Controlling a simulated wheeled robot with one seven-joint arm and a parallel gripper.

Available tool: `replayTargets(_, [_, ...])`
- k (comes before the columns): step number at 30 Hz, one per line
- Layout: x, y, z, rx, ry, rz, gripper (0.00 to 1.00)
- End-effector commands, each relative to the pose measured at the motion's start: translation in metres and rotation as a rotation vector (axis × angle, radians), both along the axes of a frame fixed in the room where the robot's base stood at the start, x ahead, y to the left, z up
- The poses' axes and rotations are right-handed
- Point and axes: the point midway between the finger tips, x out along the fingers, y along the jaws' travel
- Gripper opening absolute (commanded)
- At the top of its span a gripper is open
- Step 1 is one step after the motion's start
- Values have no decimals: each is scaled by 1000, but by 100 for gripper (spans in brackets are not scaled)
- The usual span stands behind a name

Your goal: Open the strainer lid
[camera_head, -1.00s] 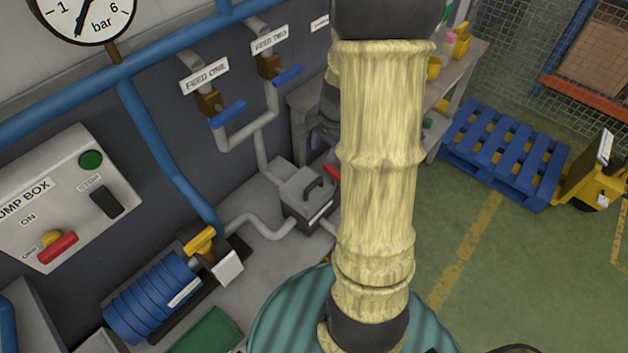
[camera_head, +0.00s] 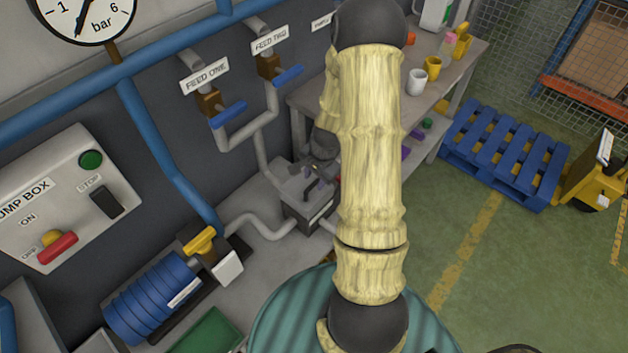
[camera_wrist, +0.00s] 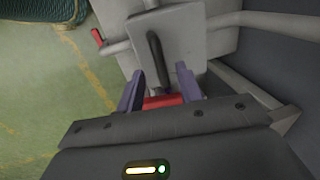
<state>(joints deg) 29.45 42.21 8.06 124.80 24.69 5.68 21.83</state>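The strainer is a grey box with a flat lid, in the pipe run below the feed valves in the head view (camera_head: 303,214). The lid (camera_wrist: 182,34) fills the upper middle of the wrist view and lies shut. A black bar handle (camera_wrist: 156,58) stands on it. My gripper (camera_wrist: 160,88) is open and empty, its two purple fingers apart, with the handle's near end showing between them. I cannot tell how far above the lid the fingertips are. In the head view my gripper (camera_head: 315,177) is over the strainer and partly hides the lid and handle.
A red part (camera_wrist: 163,101) shows between my fingers, and a red lever (camera_wrist: 97,36) stands beside the strainer. Pipes flank the box. Feed valves with blue levers (camera_head: 228,112) are on the wall; a workbench with mugs (camera_head: 417,82) stands behind my arm.

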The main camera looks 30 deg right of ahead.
Motion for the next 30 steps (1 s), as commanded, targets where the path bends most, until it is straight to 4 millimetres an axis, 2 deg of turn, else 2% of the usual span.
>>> replayTargets(6, [4,1,-19,0,0,1,36])
replayTargets(15, [4,2,-22,-1,-1,1,36])
replayTargets(17, [4,2,-22,-1,-1,1,28])
replayTargets(21, [4,2,-22,-1,-1,1,1])
replayTargets(30, [5,1,-21,-1,1,0,0])
